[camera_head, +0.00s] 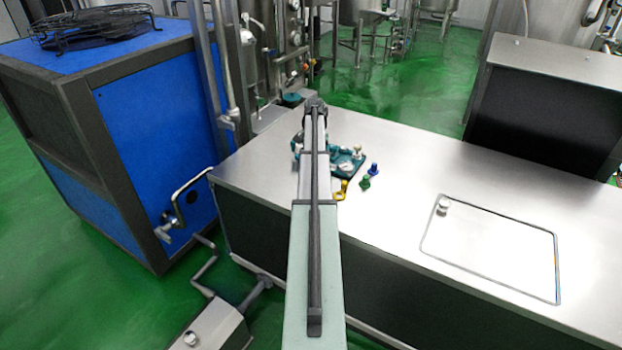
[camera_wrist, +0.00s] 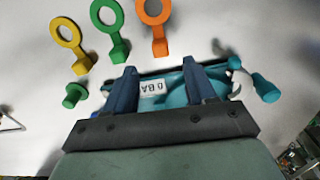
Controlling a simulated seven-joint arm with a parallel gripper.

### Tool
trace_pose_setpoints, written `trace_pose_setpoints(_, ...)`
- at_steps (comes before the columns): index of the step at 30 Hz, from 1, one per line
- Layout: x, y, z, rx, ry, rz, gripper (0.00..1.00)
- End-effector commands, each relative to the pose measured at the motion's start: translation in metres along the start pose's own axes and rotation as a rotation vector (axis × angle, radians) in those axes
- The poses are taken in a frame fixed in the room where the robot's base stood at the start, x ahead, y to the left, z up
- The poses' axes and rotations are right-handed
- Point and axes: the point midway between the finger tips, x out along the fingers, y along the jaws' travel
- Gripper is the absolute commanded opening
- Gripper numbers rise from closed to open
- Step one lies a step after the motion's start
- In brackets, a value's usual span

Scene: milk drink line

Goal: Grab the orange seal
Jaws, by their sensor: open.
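The orange seal (camera_wrist: 155,20) is a flat ring with a block-shaped tab. It lies on the steel table top at the top middle of the wrist view, its ring partly cut by the frame edge. My gripper (camera_wrist: 159,66) is open, its two blue fingers apart with nothing held between them. The orange tab is just beyond the fingertips, apart from them. In the head view I cannot make out the orange seal, and my arm covers most of my gripper.
A green seal (camera_wrist: 108,28) and a yellow seal (camera_wrist: 71,42) lie left of the orange one. The table's right side is mostly clear.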

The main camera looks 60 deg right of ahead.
Motion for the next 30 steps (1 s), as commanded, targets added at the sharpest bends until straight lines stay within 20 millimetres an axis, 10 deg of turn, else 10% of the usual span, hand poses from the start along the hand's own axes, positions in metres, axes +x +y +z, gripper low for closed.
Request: trace_pose_setpoints(30, 0.07, -0.001, -0.007, 0.0, 0.001, -0.001, 0.52)
